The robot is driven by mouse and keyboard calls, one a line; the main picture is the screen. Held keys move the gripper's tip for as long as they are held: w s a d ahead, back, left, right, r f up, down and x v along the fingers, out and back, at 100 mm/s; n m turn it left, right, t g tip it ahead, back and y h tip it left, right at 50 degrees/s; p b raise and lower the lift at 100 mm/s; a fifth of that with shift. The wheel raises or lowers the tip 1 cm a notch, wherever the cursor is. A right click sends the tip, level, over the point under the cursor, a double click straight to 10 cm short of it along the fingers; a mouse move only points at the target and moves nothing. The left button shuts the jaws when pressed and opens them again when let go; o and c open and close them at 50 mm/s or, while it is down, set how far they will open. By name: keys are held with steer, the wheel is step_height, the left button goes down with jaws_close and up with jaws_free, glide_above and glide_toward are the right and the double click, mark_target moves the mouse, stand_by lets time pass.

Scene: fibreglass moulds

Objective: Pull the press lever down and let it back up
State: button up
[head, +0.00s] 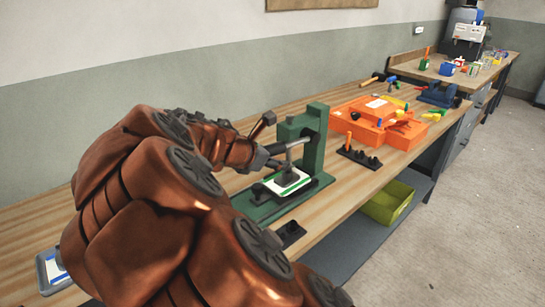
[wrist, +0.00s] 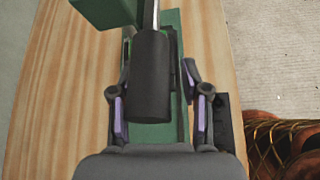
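The green press (head: 313,140) stands on the wooden bench, with a dark ram over a white and green piece (head: 287,182) on its base. Its lever shows in the wrist view as a black cylindrical grip (wrist: 151,85) on a metal rod. In the head view the lever (head: 276,148) reaches left from the press top towards my gripper (head: 266,159), partly hidden by it. In the wrist view my gripper (wrist: 160,105) is open, a finger on each side of the grip. Gaps show on both sides, wider on the right. I cannot tell the depth between them.
Orange moulds (head: 385,118) and a dark holder (head: 359,152) with small parts are right of the press. A small black block (head: 290,233) lies near the bench's front edge. A green bin (head: 387,203) sits on the shelf below. My arm hides the bench's left part.

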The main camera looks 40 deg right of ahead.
steer(key=shift+o, duration=0.9)
steer(key=shift+r, duration=0.1)
steer(key=shift+a+r, duration=0.1)
steer(key=shift+w+a+r, duration=0.1)
steer(key=shift+a+r, duration=0.05)
steer(key=shift+a, duration=0.05)
steer(key=v, duration=1.1)
steer(key=shift+a+r, duration=0.1)
steer(key=shift+a, duration=0.05)
